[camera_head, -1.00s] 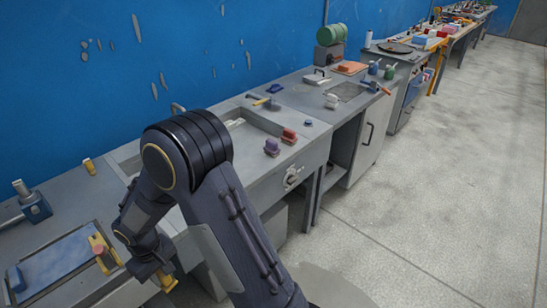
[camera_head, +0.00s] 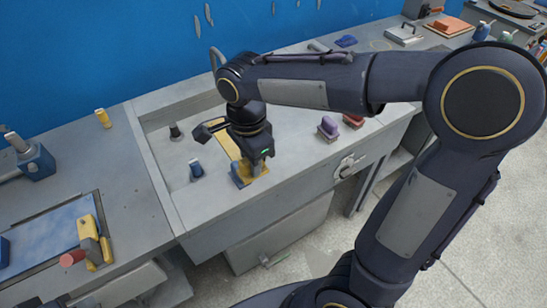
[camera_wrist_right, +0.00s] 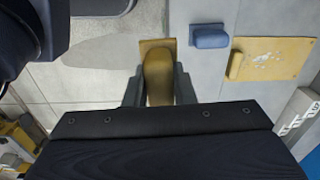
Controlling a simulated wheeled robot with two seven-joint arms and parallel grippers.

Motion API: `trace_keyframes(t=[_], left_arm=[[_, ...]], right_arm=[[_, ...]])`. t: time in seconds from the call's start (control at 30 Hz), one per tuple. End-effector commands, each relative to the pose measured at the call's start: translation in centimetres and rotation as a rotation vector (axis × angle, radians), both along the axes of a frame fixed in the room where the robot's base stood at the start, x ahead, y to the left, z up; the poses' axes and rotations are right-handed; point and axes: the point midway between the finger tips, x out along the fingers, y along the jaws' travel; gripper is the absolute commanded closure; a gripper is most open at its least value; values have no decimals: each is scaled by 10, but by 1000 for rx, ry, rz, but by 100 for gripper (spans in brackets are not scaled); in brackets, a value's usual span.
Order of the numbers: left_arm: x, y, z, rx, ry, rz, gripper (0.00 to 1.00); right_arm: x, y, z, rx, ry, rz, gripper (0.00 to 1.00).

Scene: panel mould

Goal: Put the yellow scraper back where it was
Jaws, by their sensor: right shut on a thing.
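The yellow scraper (camera_wrist_right: 157,78) is between the two fingers of my right gripper (camera_wrist_right: 157,92), which are shut on its rounded handle; its flat plate sticks out beyond them. In the head view my right gripper (camera_head: 252,174) points down at the front edge of the sink unit, with yellow showing at its tip. The arm hides part of the sink there. I cannot tell whether the scraper touches the surface. My left gripper is not in view.
The right wrist view shows a blue block (camera_wrist_right: 208,37) and a yellow plate with a handle (camera_wrist_right: 282,60) beside the scraper. A blue panel (camera_head: 45,240) with a yellow clamp (camera_head: 96,237) lies left. A purple item (camera_head: 328,127) stands right of the gripper.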

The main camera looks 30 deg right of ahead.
Motion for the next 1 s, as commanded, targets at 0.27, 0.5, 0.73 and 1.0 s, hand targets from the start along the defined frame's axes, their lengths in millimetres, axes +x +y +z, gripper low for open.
trace_keyframes(t=[0.27,0.5,0.73,1.0], left_arm=[[0,0,6,0,0,0,100],[0,0,13,0,0,0,100],[0,0,16,0,0,0,100],[0,0,18,0,0,0,100]], right_arm=[[22,-36,-15,-4,3,-51,98],[53,-83,-47,-4,6,-47,98],[69,-105,-81,-3,2,-42,98],[77,-116,-105,-4,4,-41,98]])
